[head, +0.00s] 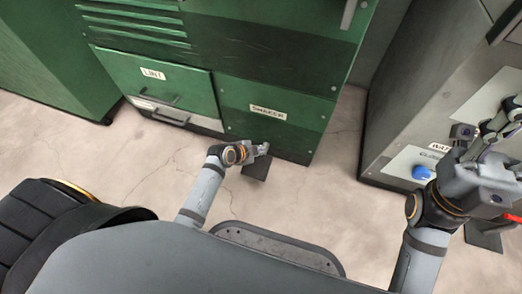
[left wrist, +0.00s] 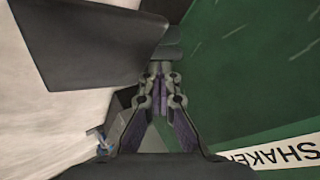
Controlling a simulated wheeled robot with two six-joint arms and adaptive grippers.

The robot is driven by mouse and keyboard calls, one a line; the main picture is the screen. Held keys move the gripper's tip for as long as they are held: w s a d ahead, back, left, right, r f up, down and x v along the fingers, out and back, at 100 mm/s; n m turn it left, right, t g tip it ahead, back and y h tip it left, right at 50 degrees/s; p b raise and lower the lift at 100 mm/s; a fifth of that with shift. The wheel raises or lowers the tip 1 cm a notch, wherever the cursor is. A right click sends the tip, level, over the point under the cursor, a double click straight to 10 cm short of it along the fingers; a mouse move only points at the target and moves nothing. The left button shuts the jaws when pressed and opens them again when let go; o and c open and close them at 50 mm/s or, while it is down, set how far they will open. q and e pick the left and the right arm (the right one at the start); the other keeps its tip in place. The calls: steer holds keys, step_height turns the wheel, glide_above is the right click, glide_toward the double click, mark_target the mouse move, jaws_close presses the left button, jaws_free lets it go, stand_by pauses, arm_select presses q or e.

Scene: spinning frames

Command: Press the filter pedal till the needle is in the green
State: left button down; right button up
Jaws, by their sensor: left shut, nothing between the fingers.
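A dark flat pedal (head: 257,169) sticks out low from the green cabinet's front, below a panel labelled SHAKER. My left gripper (head: 264,149) is shut and empty, at the pedal and partly over it; I cannot tell whether it touches. In the left wrist view the shut fingers (left wrist: 161,72) point toward the cabinet, with the dark pedal plate (left wrist: 90,45) beside them. My right gripper (head: 500,125) is at the right edge by the grey cabinet; its jaws are unclear. Another dark plate (head: 485,240) shows below it. No needle or green gauge zone is visible.
The green cabinet (head: 270,55) has a LINT drawer (head: 150,82) on the left. The grey cabinet (head: 405,110) at right carries a blue knob (head: 421,173) and a partly hidden label. Bare pale floor (head: 110,160) lies in front of the green cabinet.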

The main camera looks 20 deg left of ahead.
arm_select(q)
steer(key=shift+s+f, duration=0.1)
steer(key=shift+r+p, duration=1.35)
steer(key=shift+p, duration=0.15)
step_height(320, 180, up, 5)
steer(key=p, duration=0.5)
